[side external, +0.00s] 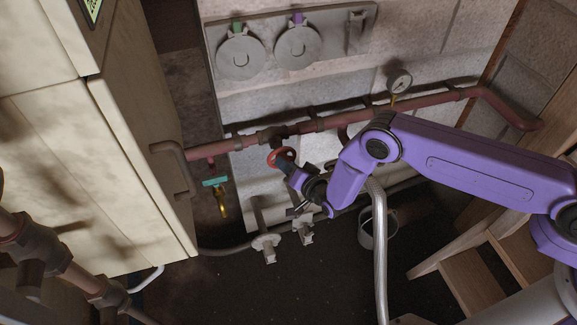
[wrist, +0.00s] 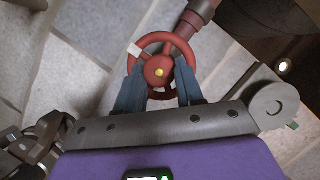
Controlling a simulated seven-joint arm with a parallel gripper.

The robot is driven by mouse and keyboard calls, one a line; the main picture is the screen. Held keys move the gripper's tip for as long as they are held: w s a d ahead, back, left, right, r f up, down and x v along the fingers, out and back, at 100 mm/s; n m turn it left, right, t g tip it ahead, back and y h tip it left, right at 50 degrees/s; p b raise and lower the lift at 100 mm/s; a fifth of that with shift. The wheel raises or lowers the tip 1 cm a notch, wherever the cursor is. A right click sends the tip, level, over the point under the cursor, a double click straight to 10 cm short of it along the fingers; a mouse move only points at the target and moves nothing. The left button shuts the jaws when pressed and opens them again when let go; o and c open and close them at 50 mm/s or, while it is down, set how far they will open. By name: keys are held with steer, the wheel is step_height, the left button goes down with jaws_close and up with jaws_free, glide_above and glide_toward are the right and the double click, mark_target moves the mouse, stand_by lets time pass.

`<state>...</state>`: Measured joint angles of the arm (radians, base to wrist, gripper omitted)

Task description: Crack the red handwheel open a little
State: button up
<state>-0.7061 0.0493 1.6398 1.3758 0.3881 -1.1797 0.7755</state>
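The red handwheel (side external: 281,152) sits below the rust-red pipe in the side external view. In the wrist view the handwheel (wrist: 160,38) faces me, with a red hub, a yellow centre dot and a white tag on its upper left rim. My gripper (wrist: 158,82) has its two blue fingers spread apart, one on each side of the hub, overlapping the lower part of the wheel. In the side external view my gripper (side external: 287,168) reaches the wheel from below right. The fingers hide parts of the rim; I cannot tell whether they touch it.
The rust-red pipe (side external: 330,122) runs along the block wall, with a pressure gauge (side external: 399,83). A teal-handled brass valve (side external: 217,183) hangs left of the wheel. A pale cabinet (side external: 135,150) stands at left. A bucket (side external: 378,240) and wooden steps (side external: 470,280) are at right.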

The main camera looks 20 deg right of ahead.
steer(key=shift+n, duration=0.3)
steer(key=n, duration=0.1)
steer(key=n+h, duration=0.2)
steer(key=shift+a+r+g, duration=0.1)
steer(key=shift+a+g, duration=0.15)
steer(key=shift+g, duration=0.05)
steer(key=shift+a+n+h, duration=0.15)
steer(key=shift+n+h, duration=1.05)
steer(key=shift+n, duration=0.4)
steer(key=o, duration=1.1)
steer(key=shift+c, duration=0.2)
steer(key=shift+s, duration=0.1)
steer(key=v, duration=1.7)
steer(key=shift+s+a+r, duration=0.1)
